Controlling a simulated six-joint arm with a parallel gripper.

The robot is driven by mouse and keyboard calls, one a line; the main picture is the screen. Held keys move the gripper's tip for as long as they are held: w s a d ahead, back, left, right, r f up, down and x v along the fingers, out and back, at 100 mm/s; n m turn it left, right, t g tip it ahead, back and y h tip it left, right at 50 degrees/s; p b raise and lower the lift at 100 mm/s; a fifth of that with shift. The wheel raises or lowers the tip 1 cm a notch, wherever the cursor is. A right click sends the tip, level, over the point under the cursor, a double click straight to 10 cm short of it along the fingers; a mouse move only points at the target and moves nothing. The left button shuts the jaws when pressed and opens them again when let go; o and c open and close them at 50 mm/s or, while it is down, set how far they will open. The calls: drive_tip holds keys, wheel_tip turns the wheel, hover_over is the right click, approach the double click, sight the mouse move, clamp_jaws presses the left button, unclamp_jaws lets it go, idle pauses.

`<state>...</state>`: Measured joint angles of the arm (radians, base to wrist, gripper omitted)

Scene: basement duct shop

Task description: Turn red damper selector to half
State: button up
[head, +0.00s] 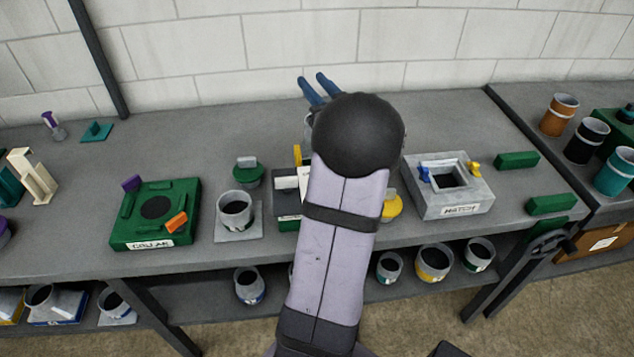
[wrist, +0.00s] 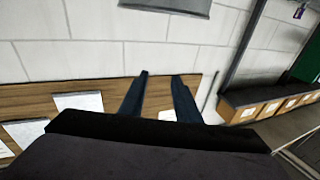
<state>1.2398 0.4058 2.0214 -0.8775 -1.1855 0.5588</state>
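No red damper selector shows clearly in either view. My arm covers the middle of the bench in the head view. A dark box (head: 287,217) with a pale block on top is partly hidden behind my arm. My gripper (head: 312,80) is beyond the arm's dark round joint, above the back of the bench, with its two blue fingers apart. In the wrist view my gripper (wrist: 160,78) is open and empty, its fingers pointing toward the block wall.
The green COLLAR block (head: 127,230) and a grey cup (head: 234,205) stand left of my arm. The grey HATCH box (head: 470,185) and green blocks (head: 517,160) stand right. Cups fill the lower shelf.

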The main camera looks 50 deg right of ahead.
drive_tip(key=s+a+f+n+y, duration=0.1)
drive_tip(key=s+f+y, duration=0.1)
drive_tip(key=s, duration=0.1)
drive_tip(key=s+a+f+n+t+y+b, duration=0.1)
drive_tip(key=s+a+f+n, duration=0.1)
drive_tip(key=s+f, duration=0.1)
drive_tip(key=s+a+f+n+y+b, duration=0.1)
drive_tip(key=s+a+f+y, duration=0.1)
drive_tip(key=s, duration=0.1)
drive_tip(key=shift+s+f+t+y, duration=0.15)
drive_tip(key=shift+s+t+y, duration=0.1)
drive_tip(key=shift+t+y, duration=0.05)
drive_tip(key=s+a+f+y, duration=0.1)
drive_tip(key=s+a+f, duration=0.2)
drive_tip(key=s+a+f+n+g+y, duration=0.1)
drive_tip(key=s+a+f, duration=0.2)
drive_tip(key=s, duration=0.1)
drive_tip(key=shift+a+y, duration=0.1)
drive_tip(key=shift+y, duration=0.2)
drive_tip(key=shift+w+p, duration=0.75)
drive_tip(key=shift+w, duration=3)
clamp_jaws()
